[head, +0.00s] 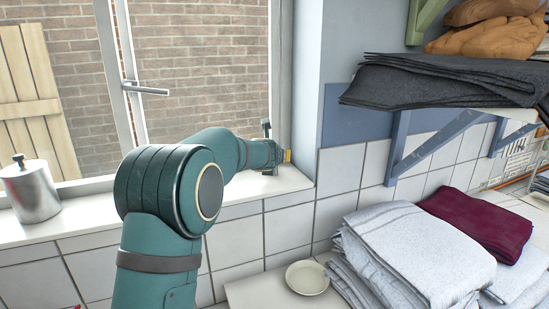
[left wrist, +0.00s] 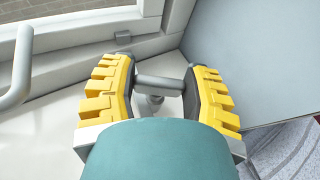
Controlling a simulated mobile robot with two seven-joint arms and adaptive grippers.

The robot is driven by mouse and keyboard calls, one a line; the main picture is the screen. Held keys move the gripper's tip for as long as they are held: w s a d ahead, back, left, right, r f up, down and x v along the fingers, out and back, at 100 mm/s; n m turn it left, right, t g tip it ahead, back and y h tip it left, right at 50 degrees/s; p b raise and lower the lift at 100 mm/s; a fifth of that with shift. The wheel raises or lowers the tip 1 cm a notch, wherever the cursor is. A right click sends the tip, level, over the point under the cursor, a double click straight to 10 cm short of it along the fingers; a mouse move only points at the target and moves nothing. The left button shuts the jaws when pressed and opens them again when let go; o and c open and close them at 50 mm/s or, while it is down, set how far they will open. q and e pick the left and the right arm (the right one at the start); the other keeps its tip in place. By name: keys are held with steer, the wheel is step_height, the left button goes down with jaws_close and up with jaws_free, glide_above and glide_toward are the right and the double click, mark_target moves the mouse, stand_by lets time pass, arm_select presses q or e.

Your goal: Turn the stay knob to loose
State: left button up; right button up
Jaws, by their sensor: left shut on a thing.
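The stay knob (left wrist: 160,82) is a grey crossbar on a short round post, low in the window corner above the white sill. In the left wrist view the yellow-padded fingers of my left gripper (left wrist: 160,92) stand on either side of the bar, shut on its two ends. In the head view my left arm reaches to the right end of the sill, and its gripper (head: 287,156) is mostly hidden behind the wrist. I cannot make out which way the knob is set. My right gripper is not in view.
A metal canister (head: 31,190) stands on the left of the sill (head: 85,219). A wall shelf with dark folded cloth (head: 440,82) overhangs at right. Folded towels (head: 420,250) and a small dish (head: 307,278) lie below.

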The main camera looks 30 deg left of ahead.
arm_select(q)
steer(key=shift+n+y+b, duration=0.35)
steer(key=shift+n+y, duration=0.15)
steer(key=shift+n+g+y, duration=0.5)
steer(key=shift+n+y, duration=0.1)
steer(key=shift+y, duration=0.1)
steer(key=shift+r+n+g+y, duration=0.1)
steer(key=shift+n+g+y, duration=0.3)
steer(key=shift+n+y, duration=0.3)
steer(key=shift+n+g+y+p, duration=0.9)
steer(key=shift+n+y+p, duration=0.1)
steer(key=shift+n+p, duration=0.1)
steer(key=o, duration=1.2)
